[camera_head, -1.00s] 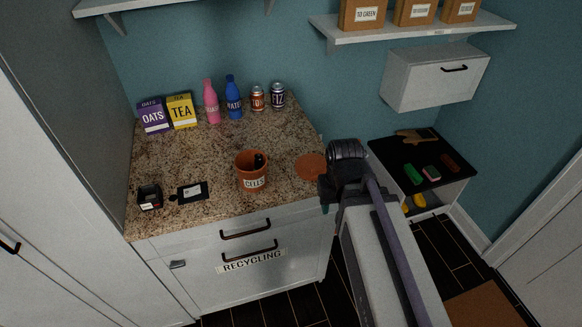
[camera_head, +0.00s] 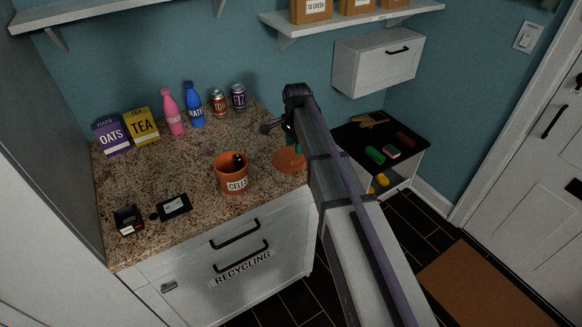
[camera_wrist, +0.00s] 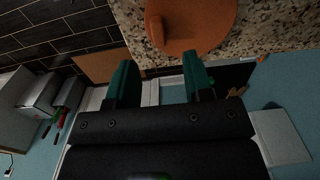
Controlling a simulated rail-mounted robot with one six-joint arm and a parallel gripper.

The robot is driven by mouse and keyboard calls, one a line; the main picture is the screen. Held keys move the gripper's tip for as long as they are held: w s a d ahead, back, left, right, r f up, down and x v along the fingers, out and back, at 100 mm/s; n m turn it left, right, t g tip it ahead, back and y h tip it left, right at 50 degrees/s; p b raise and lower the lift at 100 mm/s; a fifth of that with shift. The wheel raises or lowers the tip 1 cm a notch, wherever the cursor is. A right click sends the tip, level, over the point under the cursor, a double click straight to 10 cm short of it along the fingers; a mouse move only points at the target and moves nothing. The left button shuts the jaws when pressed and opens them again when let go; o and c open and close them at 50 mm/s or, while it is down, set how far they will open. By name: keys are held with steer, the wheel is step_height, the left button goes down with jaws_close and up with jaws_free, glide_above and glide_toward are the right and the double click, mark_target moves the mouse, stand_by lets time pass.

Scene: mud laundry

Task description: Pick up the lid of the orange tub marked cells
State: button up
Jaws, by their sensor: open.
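The orange tub (camera_head: 224,174) marked CELLS stands open on the granite counter, with dark items inside. Its lid (camera_head: 287,161), a flat round orange disc, lies on the counter to the right of the tub, partly hidden by my arm. In the wrist view the lid (camera_wrist: 210,22) is at the top, with a raised orange tab (camera_wrist: 156,29) near its left edge. My gripper (camera_wrist: 160,78) has its two green fingers apart with nothing between them. The fingertips appear just short of the lid and not touching it. In the head view the gripper is mostly hidden by my arm.
Bottles (camera_head: 194,108), cans (camera_head: 238,97) and boxes (camera_head: 142,127) line the counter's back. A black device (camera_head: 129,219) and a black card (camera_head: 173,206) lie front left. A wall shelf (camera_head: 350,27) and cabinet (camera_head: 377,62) are above right. A low black-topped unit (camera_head: 352,137) stands at right.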

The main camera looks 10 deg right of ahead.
mark_target(296, 160)
step_height(296, 160, down, 7)
steer(key=b, duration=0.5)
steer(key=shift+s, duration=0.1)
steer(key=shift+r, duration=0.3)
steer(key=shift+c, duration=0.2)
jaws_close()
